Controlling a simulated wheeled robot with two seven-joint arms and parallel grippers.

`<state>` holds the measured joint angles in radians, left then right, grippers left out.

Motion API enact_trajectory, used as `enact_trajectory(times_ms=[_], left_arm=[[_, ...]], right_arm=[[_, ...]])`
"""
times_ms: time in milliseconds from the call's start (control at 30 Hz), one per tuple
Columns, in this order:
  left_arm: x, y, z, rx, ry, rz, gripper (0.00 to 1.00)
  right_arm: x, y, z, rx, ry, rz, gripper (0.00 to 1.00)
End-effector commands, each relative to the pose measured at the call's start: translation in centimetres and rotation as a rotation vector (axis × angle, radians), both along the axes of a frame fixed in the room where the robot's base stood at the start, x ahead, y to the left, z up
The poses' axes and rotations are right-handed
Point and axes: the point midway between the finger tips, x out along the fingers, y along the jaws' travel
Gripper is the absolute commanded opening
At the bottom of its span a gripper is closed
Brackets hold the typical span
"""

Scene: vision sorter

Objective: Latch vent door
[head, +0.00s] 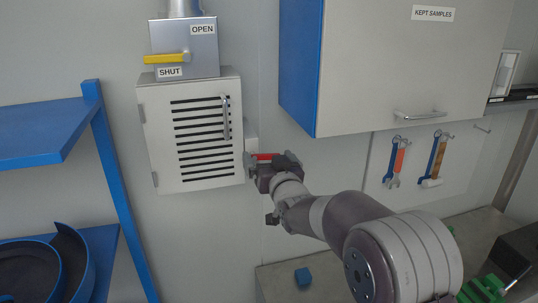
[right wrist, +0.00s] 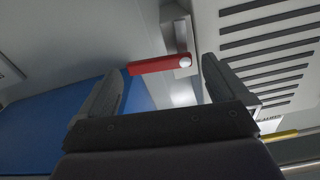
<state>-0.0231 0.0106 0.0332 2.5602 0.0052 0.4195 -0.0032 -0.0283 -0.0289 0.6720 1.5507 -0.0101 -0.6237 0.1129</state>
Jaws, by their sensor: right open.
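The vent door (head: 163,140) is a white slatted panel on a wall box, with an upright metal handle (head: 225,118) and hinges on its left edge. It looks closed, though a small gap cannot be ruled out. A red latch lever (head: 266,156) lies about level beside the door's right edge. In the right wrist view the lever (right wrist: 155,66) reaches from a pale round pivot across the space between my finger tips. My right gripper (head: 270,163) is open at the lever; contact cannot be told. Its fingers (right wrist: 163,75) also show in the right wrist view. My left gripper is not seen.
Above the vent, a grey box carries a yellow lever (head: 166,58) by the SHUT label. A blue-sided cabinet (head: 298,70) hangs to the right above my arm. Blue shelving (head: 45,130) stands left.

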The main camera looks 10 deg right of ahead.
Motion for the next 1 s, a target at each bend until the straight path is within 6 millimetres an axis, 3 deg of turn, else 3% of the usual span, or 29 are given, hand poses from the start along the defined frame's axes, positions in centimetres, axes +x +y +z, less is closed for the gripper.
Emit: enact_trajectory(times_ms=[167, 300, 333, 667, 1000], left_arm=[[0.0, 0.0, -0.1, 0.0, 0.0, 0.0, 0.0], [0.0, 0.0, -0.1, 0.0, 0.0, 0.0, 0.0], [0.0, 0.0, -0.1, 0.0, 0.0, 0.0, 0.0], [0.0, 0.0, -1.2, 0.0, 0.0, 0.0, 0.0], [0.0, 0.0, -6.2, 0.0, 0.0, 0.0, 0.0]], right_arm=[[0.0, 0.0, -0.1, 0.0, 0.0, 0.0, 0.97], [0.0, 0.0, -0.1, 0.0, 0.001, 0.0, 0.51], [0.0, 0.0, -0.1, 0.0, 0.0, 0.0, 0.48], [0.0, 0.0, -0.5, 0.039, 0.0, 0.0, 0.48], [-0.1, 0.1, -1.7, 0.271, 0.005, 0.001, 0.48]])
